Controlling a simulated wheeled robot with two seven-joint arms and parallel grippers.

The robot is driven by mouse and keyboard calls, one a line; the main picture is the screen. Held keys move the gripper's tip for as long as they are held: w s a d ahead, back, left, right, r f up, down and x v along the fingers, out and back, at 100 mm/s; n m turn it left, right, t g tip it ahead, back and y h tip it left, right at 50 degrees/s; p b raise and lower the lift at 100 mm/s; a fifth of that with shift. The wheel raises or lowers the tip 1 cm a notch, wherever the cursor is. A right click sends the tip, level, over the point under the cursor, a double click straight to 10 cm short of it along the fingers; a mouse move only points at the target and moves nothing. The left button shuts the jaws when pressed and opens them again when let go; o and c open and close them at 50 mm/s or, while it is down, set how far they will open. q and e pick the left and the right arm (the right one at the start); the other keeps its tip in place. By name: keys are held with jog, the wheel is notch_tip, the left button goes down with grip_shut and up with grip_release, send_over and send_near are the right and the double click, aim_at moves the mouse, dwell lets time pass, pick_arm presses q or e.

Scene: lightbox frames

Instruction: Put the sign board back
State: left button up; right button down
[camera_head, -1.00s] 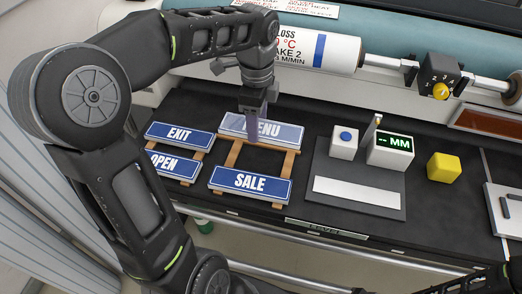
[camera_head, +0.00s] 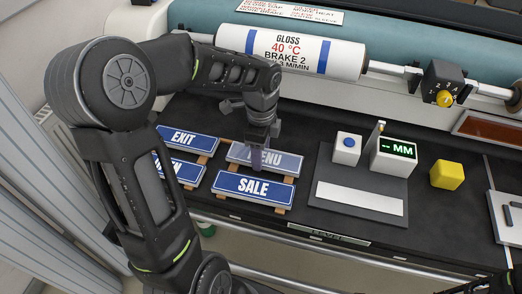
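The blue MENU sign board (camera_head: 281,159) looks paler than the other signs. It lies at the back of the right wooden rack (camera_head: 224,141), just behind the blue SALE sign (camera_head: 253,189). My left gripper (camera_head: 257,160) reaches down from above, its narrow fingers shut on the MENU board and covering its first letter. Whether the board rests fully on the rack is hard to tell.
EXIT (camera_head: 188,139) and OPEN (camera_head: 188,171) signs lie on the left rack, OPEN partly hidden by my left arm. A grey plate with a white strip (camera_head: 358,197), an MM display (camera_head: 396,158) and a yellow cube (camera_head: 447,174) stand to the right. A printed roller (camera_head: 290,52) runs behind.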

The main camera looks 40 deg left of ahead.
pick_arm(q)
jog(key=shift+f, duration=0.15)
jog(key=o, duration=1.6)
jog(key=shift+c, duration=0.2)
notch_tip(320, 180, up, 12)
